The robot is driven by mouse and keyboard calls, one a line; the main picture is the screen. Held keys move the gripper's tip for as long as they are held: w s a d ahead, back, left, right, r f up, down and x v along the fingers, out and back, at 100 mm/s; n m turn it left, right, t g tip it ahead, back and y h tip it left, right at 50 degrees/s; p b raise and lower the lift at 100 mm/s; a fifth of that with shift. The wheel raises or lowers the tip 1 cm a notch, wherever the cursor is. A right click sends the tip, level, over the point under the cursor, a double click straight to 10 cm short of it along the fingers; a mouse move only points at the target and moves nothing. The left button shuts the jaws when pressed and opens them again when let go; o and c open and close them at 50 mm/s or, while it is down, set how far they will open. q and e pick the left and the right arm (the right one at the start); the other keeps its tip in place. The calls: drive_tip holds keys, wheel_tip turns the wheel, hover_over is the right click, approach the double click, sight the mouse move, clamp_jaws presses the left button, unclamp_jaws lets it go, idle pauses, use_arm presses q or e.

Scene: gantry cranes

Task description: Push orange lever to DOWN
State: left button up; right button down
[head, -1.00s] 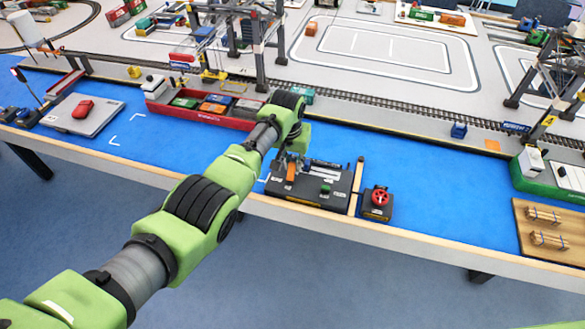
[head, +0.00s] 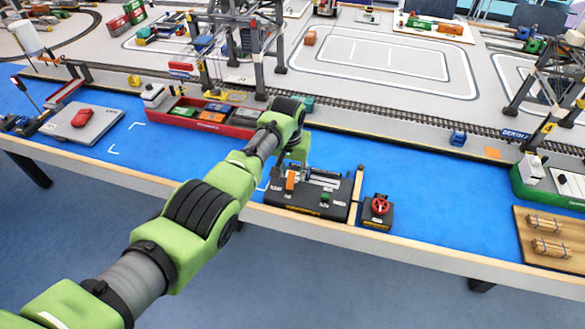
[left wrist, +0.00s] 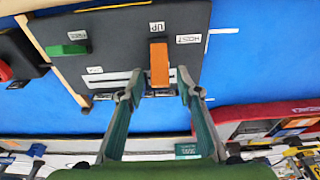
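The orange lever (head: 291,180) stands on a dark control panel (head: 312,213) near the table's front edge. In the left wrist view the lever (left wrist: 159,65) lies beside the labels UP (left wrist: 156,27) and HOIST (left wrist: 188,38). No DOWN label is readable. My left gripper (left wrist: 160,94) is open, its two fingers apart on either side of the lever's line, with the lever between and just ahead of the tips. No contact is visible. In the head view the left gripper (head: 301,163) is just behind the lever, its fingers hard to make out. My right gripper is out of view.
A green lever (head: 325,197) is on the same panel; a wooden strip (head: 356,194) separates the panel from a red-knobbed box (head: 377,211). A red container tray (head: 233,131) lies behind. Blue table surface (head: 430,185) is clear to the right.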

sight(291, 181)
use_arm(q)
wheel_tip(291, 181, up, 12)
drive_tip(key=s, duration=0.2)
drive_tip(key=shift+a+f, duration=0.15)
drive_tip(key=shift+a, duration=0.15)
idle(2.8)
